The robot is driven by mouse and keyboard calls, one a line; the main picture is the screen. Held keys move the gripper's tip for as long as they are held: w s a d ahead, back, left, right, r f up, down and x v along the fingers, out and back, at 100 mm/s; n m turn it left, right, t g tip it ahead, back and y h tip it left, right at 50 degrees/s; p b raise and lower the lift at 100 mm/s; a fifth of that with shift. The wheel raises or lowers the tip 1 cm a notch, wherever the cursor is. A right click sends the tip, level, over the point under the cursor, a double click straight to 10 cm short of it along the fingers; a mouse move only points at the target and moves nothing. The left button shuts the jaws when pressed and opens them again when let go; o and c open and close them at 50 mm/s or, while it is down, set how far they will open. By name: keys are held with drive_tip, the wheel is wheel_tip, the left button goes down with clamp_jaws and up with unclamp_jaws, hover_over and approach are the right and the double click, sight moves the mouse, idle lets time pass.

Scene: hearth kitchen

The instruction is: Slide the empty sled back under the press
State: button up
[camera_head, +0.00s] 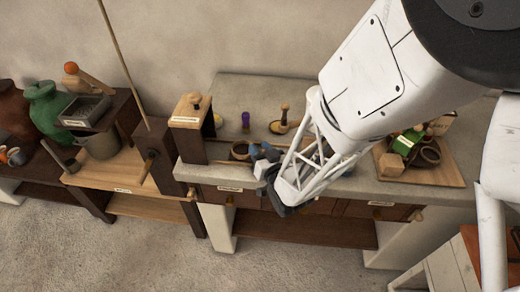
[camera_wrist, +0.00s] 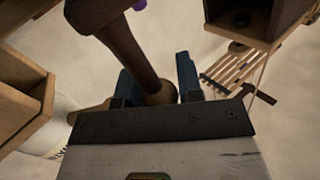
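My gripper (camera_wrist: 158,88) has its two blue fingers on either side of a round wooden knob (camera_wrist: 160,94). The knob fills the gap between them and sits at the end of a dark brown bar (camera_wrist: 128,48). In the head view, my gripper (camera_head: 262,158) is low over the front of the grey counter, and the knob is hidden there. A wooden frame with a pale, labelled top and a small knob, perhaps the press (camera_head: 188,116), stands left of my gripper. I cannot make out the sled with certainty.
Small wooden-handled tools (camera_head: 281,122) and a purple-topped piece (camera_head: 245,121) stand behind my gripper on the counter (camera_head: 265,90). A wooden board (camera_head: 440,173) with blocks and rings lies at the right. A lower workbench (camera_head: 125,178) is at the left.

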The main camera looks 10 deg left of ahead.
clamp_jaws()
drive_tip(key=shift+a, duration=4.5)
drive_tip(key=o, duration=0.5)
unclamp_jaws()
drive_tip(key=shift+s+d, duration=0.1)
drive_tip(key=v, duration=0.7)
drive_tip(key=shift+s+d, duration=0.15)
drive_tip(key=shift+s, duration=0.1)
